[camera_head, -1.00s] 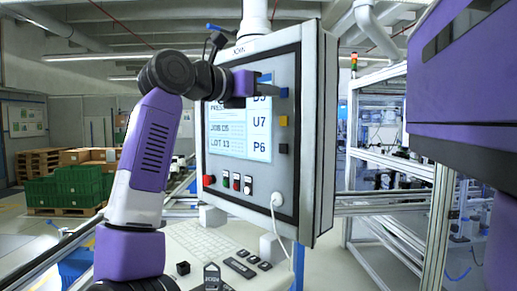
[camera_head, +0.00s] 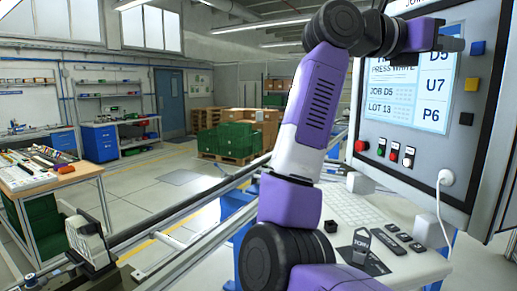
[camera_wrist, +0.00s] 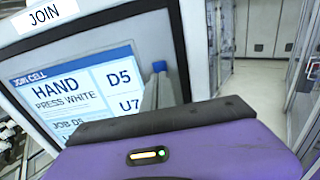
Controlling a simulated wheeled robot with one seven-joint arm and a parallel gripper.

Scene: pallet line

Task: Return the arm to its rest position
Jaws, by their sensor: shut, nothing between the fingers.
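My arm rises through the middle of the head view and bends right at its top. My gripper (camera_head: 460,43) is out in front of the upper part of a control panel (camera_head: 485,150), near the blue button (camera_head: 478,48). In the wrist view the grey fingers (camera_wrist: 158,88) are together and empty, with the blue button (camera_wrist: 159,66) just beyond their tips. I cannot tell whether they touch it. The panel screen (camera_head: 407,85) reads JOB D5, LOT 13, D5, U7 and P6; the wrist view shows HAND PRESS WHITE.
A desk with a keyboard (camera_head: 355,212) and small black items lies below the panel. A metal rail (camera_head: 190,207) runs along the left of my arm. A workbench (camera_head: 85,172) with tools stands at far left, green crates (camera_head: 228,140) at the back. Open floor lies between.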

